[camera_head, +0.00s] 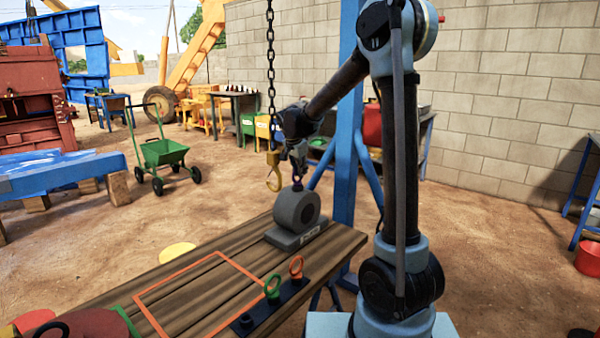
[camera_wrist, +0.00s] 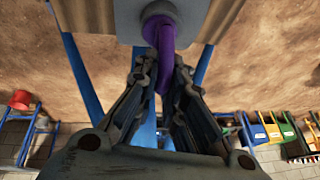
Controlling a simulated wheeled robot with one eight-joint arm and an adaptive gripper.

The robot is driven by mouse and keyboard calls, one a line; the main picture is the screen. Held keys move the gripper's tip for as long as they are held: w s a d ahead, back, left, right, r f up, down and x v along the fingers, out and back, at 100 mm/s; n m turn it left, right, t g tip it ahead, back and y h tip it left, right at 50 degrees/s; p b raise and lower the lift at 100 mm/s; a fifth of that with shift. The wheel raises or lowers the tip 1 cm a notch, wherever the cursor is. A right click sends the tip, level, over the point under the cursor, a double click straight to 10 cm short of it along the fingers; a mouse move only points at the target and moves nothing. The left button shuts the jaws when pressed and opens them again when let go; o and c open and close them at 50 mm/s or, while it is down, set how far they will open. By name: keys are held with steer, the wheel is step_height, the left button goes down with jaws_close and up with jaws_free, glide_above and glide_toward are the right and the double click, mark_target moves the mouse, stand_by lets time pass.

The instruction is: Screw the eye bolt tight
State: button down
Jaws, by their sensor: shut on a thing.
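A purple eye bolt (camera_wrist: 159,32) stands at the top of a grey round block in the wrist view. In the head view the bolt (camera_head: 297,186) is small and partly hidden by my gripper (camera_head: 298,174). My gripper (camera_wrist: 162,72) is shut on the bolt's ring, with one finger on each side of it. The grey round block (camera_head: 297,212) sits on a flat grey base at the far end of the wooden table. The bolt's thread is hidden, and I cannot tell how deep it sits.
A yellow hook (camera_head: 274,172) hangs from a chain (camera_head: 271,70) just left of the block. Green (camera_head: 272,288) and orange (camera_head: 296,267) eye bolts stand in a dark rack (camera_head: 262,312) on the wooden table (camera_head: 205,290). A blue post (camera_head: 346,150) rises behind my arm.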

stand_by(0.3)
steer(key=c, duration=2.1)
jaws_free()
steer(key=shift+m, duration=0.4)
steer(key=o, duration=0.5)
steer(key=v, duration=1.2)
steer(key=s+d+n+g, duration=0.1)
steer(key=s+d+n, duration=0.1)
steer(key=s+d, duration=0.6)
steer(key=s+d+f+n, duration=0.3)
steer(key=s+d+f, duration=0.2)
steer(key=s+d, duration=0.55)
steer(key=s+d+f+n, duration=0.1)
steer(key=s+d+f, duration=0.1)
steer(key=s+f, duration=0.2)
steer(key=s+d+f+n+g+y, duration=0.1)
steer(key=s+d+f+n, duration=0.1)
steer(key=s+f, duration=0.3)
steer(key=s+d+f+n, duration=0.1)
steer(key=s+d+f, duration=0.1)
steer(key=s+f, duration=0.3)
steer(key=shift+s+d+y, duration=0.15)
steer(key=shift+s+d, duration=0.05)
steer(key=shift+s, duration=0.9)
steer(key=shift+s+d+y, duration=0.15)
steer(key=shift+s, duration=0.95)
